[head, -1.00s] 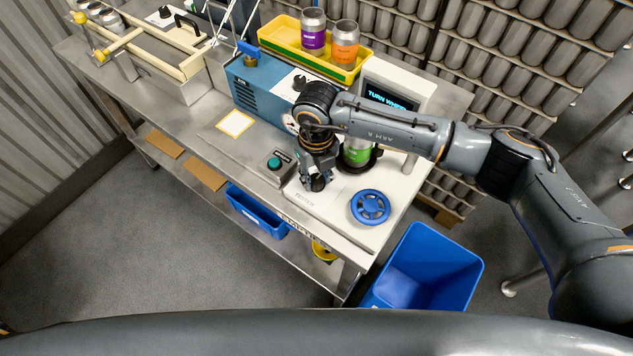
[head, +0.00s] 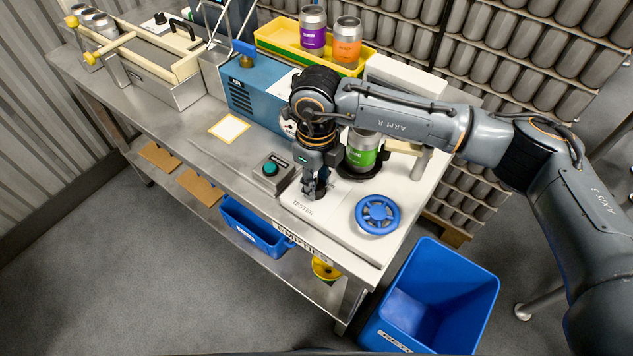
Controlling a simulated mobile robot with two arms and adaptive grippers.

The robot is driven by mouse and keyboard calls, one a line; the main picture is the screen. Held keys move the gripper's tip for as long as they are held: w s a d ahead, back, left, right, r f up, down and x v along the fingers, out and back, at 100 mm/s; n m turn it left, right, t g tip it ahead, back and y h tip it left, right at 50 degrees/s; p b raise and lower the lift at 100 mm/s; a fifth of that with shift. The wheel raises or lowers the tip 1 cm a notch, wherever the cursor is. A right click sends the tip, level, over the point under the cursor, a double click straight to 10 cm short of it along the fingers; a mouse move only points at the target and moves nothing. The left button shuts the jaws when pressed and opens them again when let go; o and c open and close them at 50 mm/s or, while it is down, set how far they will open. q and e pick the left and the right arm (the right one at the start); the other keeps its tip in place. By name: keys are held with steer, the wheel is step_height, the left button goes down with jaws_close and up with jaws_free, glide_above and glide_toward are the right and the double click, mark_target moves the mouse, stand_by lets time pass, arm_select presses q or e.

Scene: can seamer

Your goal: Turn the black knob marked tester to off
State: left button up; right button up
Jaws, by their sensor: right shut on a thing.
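The word TESTER is printed on the white panel (head: 345,213) of the machine at the right end of the bench. The black knob (head: 321,192) sits just behind that word, mostly hidden by my right gripper. My right gripper (head: 316,190) points down over the panel and is shut on the knob. The knob's pointer and its off mark cannot be made out. My left gripper is not in view.
A blue handwheel (head: 377,214) is right of the gripper. A green-labelled can (head: 363,150) stands behind it. A teal button box (head: 270,171) is to the left. A blue bin (head: 432,295) stands on the floor. A yellow tray (head: 279,43) holds two cans.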

steer(key=o, duration=1.1)
steer(key=shift+o, duration=0.2)
steer(key=shift+r, duration=0.1)
step_height(320, 180, up, 12)
